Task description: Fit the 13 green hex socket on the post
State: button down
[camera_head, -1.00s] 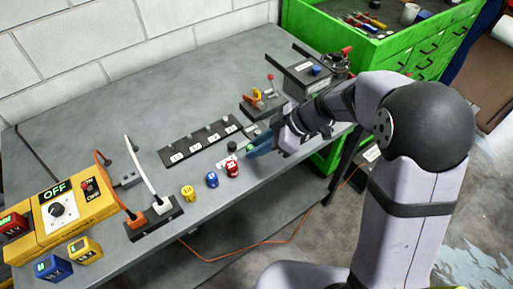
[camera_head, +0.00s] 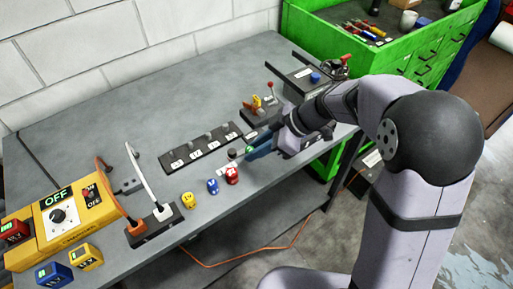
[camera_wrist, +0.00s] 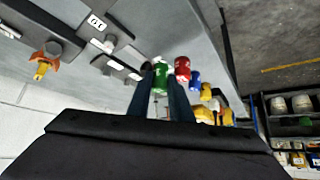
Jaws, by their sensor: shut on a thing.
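My gripper (camera_head: 259,148) is low over the front of the bench, right of the black rail. In the wrist view my gripper (camera_wrist: 161,88) has its two blue fingers closed around the green socket (camera_wrist: 160,76). In the head view only a bit of the green socket (camera_head: 249,149) shows at the fingertips. The black rail (camera_head: 184,159) carries several short grey posts with white labels, too small to read. The posts I see there look bare. The red socket (camera_head: 232,175) stands on the bench just in front of the fingertips. I cannot tell whether the green socket touches the bench.
A blue socket (camera_head: 212,186) and a yellow socket (camera_head: 187,200) stand left of the red one. A power strip (camera_head: 153,226) and a yellow charger (camera_head: 66,215) are further left. A lever box (camera_head: 262,112) stands behind my gripper. The bench behind the rail is clear.

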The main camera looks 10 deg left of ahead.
jog(key=s+a+n+p, duration=0.1)
jog(key=s+a+p, duration=0.1)
jog(key=s+a, duration=0.1)
jog(key=s+a+r+n+g+p, duration=0.1)
jog(key=s+a+p, duration=0.1)
jog(key=s+a, duration=0.1)
jog(key=s+a+n+g+p, duration=0.1)
jog(key=s+a+p, duration=0.1)
jog(key=a, duration=0.2)
jog(key=shift+s+r+p, duration=0.3)
jog(key=shift+s+r, duration=0.1)
jog(key=s+a+n+g+p, duration=0.15)
jog(key=a+p, duration=0.25)
jog(key=a, duration=0.6)
jog(key=w+a+r+m+t, duration=0.1)
jog(key=w+a+r+m, duration=0.1)
jog(key=w, duration=0.2)
jog(key=w+a+r+m+t, duration=0.1)
jog(key=w+m+t, duration=0.1)
jog(key=w, duration=0.3)
jog(key=shift+w+a+r+b, duration=0.25)
jog(key=shift+a+r+b, duration=0.1)
jog(key=shift+a+b, duration=0.05)
jog(key=shift+m+t, duration=0.25)
jog(key=shift+f+b, duration=1.2)
jog(key=shift+f, duration=1.65)
jog(key=shift+f+b, duration=1.8)
jog(key=shift+b, duration=0.9)
